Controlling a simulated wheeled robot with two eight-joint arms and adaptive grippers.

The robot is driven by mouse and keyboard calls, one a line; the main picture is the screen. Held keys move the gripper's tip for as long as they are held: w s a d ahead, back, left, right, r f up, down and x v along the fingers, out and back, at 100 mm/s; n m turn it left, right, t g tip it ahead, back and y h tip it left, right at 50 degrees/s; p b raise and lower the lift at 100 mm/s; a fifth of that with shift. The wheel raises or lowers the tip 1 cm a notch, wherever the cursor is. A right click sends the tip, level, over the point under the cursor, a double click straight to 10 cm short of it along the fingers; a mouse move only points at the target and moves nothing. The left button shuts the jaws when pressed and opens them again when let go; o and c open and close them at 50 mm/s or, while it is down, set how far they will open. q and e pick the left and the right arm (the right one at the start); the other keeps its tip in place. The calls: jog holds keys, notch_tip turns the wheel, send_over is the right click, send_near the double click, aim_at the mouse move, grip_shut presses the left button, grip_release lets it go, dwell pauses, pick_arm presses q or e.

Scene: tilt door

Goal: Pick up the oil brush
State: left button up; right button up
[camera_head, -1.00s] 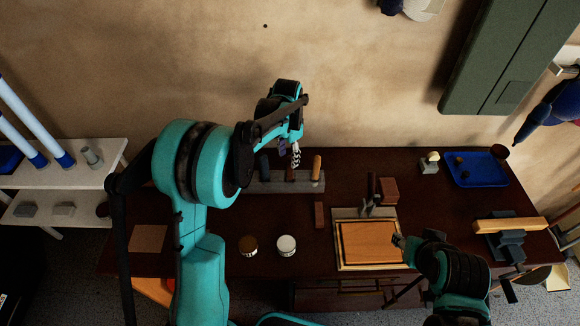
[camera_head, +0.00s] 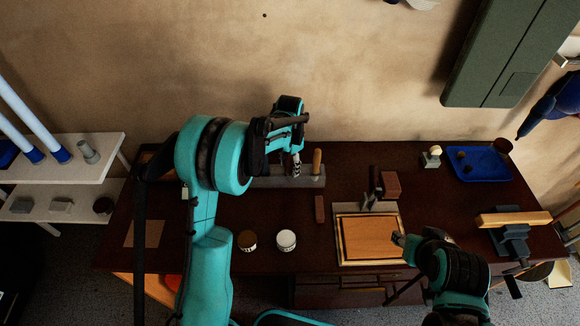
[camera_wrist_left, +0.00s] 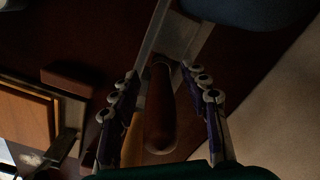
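The grey rack (camera_head: 312,182) stands at the back of the dark table and holds upright tool handles. A reddish-brown handle (camera_wrist_left: 160,112), which may be the oil brush, stands between the fingers of my left gripper (camera_wrist_left: 160,76) in the left wrist view. The fingers are spread, with a gap seen on each side of the handle. In the head view my left gripper (camera_head: 297,164) is over the rack and hides most of that handle. An orange-brown handle (camera_head: 317,161) stands to its right. My right gripper (camera_head: 399,240) is by the wooden board; its opening is unclear.
Two small jars, one brown (camera_head: 248,241) and one white (camera_head: 286,240), stand in front of the rack. A framed wooden board (camera_head: 370,238) lies right of them. A blue tray (camera_head: 479,166) and a vice (camera_head: 514,238) are at the right.

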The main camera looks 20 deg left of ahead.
pick_arm(q)
grip_shut()
